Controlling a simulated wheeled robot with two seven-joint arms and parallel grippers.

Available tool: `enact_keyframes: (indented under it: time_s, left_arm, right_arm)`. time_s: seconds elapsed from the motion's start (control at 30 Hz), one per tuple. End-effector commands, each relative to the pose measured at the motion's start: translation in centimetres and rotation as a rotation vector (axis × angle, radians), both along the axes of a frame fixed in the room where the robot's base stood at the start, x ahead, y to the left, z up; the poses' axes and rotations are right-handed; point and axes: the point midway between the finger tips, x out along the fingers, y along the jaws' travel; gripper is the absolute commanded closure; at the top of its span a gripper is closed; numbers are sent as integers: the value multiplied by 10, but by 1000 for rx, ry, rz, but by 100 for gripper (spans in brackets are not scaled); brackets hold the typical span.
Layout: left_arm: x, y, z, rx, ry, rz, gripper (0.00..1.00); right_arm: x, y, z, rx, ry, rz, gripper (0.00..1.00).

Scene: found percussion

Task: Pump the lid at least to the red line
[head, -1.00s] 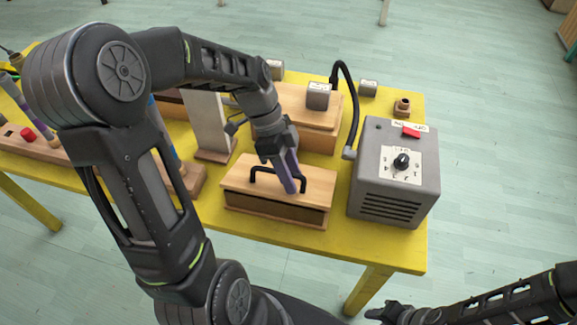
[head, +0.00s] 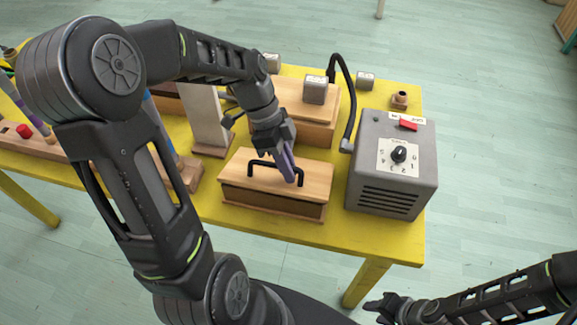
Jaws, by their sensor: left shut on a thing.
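A wooden box with a light wood lid (head: 235,176) stands at the table's front, with a brownish front face below the lid. A black bar handle (head: 250,168) is fixed on the lid. My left gripper (head: 289,172), with purplish fingers, reaches down from above and is shut on the handle near its right end, hiding part of it. I cannot make out a red line on the box. My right gripper (head: 377,309) is low at the bottom right, off the table and empty, with its fingers seemingly apart.
A grey box with a dial (head: 392,165) and red switch stands close to the right, its black hose (head: 348,100) arching behind. A larger wooden box (head: 305,128) stands behind. A pale upright post (head: 206,118) is at the left. My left arm covers much of the table's left.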

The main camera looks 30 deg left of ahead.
Motion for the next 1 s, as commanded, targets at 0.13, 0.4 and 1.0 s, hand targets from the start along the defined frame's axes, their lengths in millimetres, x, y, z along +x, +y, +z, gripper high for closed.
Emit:
enact_keyframes:
  time_s: [0.13, 0.4, 1.0]
  left_arm:
    - [0, 0, 0, 0, -1, 0, 100]
    - [0, 0, 0, 0, -1, 0, 100]
    - [-5, -2, -8, 0, 0, 0, 100]
  right_arm:
    - [0, 0, 0, 0, 0, 0, 64]
    - [0, 0, 0, 0, 0, 0, 64]
    - [0, 0, -8, 0, 0, 0, 64]
